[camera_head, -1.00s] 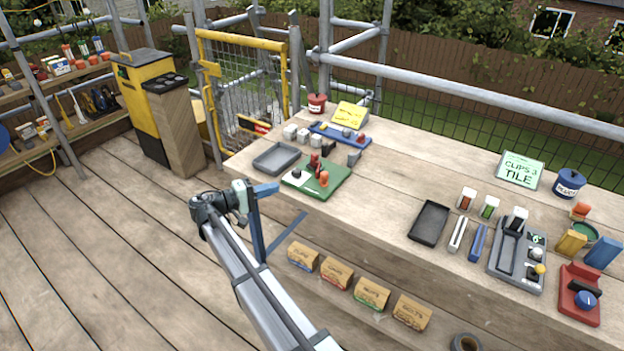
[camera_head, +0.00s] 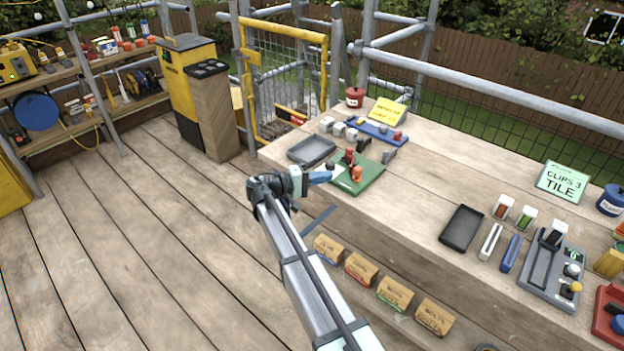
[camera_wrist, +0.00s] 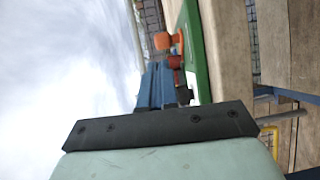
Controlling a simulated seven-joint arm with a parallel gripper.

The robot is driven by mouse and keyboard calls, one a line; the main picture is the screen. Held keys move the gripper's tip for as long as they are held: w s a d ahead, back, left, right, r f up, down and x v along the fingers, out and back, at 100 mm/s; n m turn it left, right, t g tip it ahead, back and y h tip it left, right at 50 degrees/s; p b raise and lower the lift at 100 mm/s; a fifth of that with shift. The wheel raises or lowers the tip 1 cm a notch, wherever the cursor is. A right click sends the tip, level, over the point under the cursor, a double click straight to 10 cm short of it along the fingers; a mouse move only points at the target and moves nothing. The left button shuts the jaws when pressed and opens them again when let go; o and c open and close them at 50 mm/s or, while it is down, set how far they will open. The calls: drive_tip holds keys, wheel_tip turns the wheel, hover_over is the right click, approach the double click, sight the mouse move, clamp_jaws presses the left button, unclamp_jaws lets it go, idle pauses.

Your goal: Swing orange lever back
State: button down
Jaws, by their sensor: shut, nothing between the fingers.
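A green board (camera_head: 372,181) lies on the near left part of the workbench. An orange lever (camera_head: 356,174) with a rounded top stands on it, with a darker red piece (camera_head: 349,156) behind. In the wrist view the orange top (camera_wrist: 163,40) and a red-brown part (camera_wrist: 175,62) show beyond my fingers. My gripper (camera_head: 328,177) is shut and empty. Its blue fingers lie level at the board's left edge, left of the orange lever, and show in the wrist view (camera_wrist: 152,86). I cannot tell whether they touch anything; the lever's base is partly hidden there.
A grey tray (camera_head: 312,149) lies behind my gripper. A blue board (camera_head: 378,132) and several pale blocks are farther back. A black tray (camera_head: 461,228) is to the right, with bare bench between. Several cardboard boxes (camera_head: 394,293) sit below the bench's front edge.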

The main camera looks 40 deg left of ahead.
sight(357, 172)
drive_tip(key=x, duration=0.7)
drive_tip(key=shift+w+d, duration=0.1)
drive_tip(key=shift+w, duration=0.15)
drive_tip(key=shift+d, duration=0.1)
drive_tip(key=shift+d+n+t+y, duration=0.4)
drive_tip(key=shift+d+n+y, duration=0.2)
drive_tip(key=shift+y, duration=0.2)
drive_tip(key=n+y, duration=0.1)
drive_tip(key=w+d+n+t+y, duration=0.1)
drive_tip(key=y, duration=0.1)
drive_tip(key=shift+d, duration=0.3)
drive_tip(key=shift+w+d+n+y, duration=0.35)
drive_tip(key=shift+n+y, duration=0.25)
drive_tip(key=shift+y, duration=0.3)
drive_tip(key=shift+w+y, duration=0.15)
drive_tip(key=shift+y, duration=0.15)
drive_tip(key=shift+w+d, duration=0.35)
drive_tip(key=shift+w, duration=0.05)
